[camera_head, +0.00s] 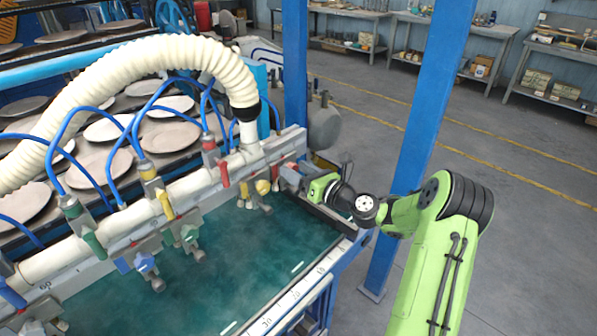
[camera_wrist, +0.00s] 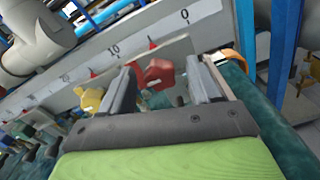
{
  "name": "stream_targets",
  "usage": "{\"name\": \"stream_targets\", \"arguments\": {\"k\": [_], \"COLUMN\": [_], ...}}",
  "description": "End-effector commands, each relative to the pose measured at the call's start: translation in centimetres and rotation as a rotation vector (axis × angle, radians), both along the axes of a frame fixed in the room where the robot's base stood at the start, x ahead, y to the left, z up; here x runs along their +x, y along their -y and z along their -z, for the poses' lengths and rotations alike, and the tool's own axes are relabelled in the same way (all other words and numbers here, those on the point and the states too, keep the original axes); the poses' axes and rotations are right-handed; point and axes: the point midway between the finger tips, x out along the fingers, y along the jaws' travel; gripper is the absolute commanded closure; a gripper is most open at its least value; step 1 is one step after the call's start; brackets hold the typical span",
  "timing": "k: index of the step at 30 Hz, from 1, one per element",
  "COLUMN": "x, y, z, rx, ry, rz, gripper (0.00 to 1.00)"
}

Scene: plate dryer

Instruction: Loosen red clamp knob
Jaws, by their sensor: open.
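The red clamp knob (camera_wrist: 155,74) shows in the wrist view on the pale scaled rail. It lies between the two fingers of my gripper (camera_wrist: 160,80), near their tips, with gaps visible beside it. My gripper is open. In the head view my gripper (camera_head: 291,179) is at the right end of the rail, over the teal bed, and largely hides the knob; I cannot tell there whether they touch.
A yellow knob (camera_head: 263,187) sits left of my gripper, with blue (camera_head: 145,263) and green (camera_head: 190,233) knobs farther along. A white pipe (camera_head: 190,187) with coloured valve levers runs above. Blue posts (camera_head: 425,110) stand behind my arm. The teal bed (camera_head: 250,250) is mostly clear.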

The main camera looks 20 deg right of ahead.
Motion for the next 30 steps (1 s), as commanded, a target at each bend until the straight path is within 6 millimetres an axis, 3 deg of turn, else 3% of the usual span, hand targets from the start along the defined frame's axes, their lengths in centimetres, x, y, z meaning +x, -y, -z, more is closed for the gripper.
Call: {"name": "stream_targets", "arguments": {"k": [3,14,23,30], "x": [-0.03,-0.06,-0.07,-0.1], "y": [0.01,0.02,0.01,-0.04], "z": [0.0,-0.01,-0.01,-0.03], "rx": [0.0,-0.001,-0.035,-0.159], "ry": [0.0,0.0,0.013,0.064], "rz": [0.0,0.0,0.0,0.0], "gripper": [0.37,0.93,0.93,0.93]}}
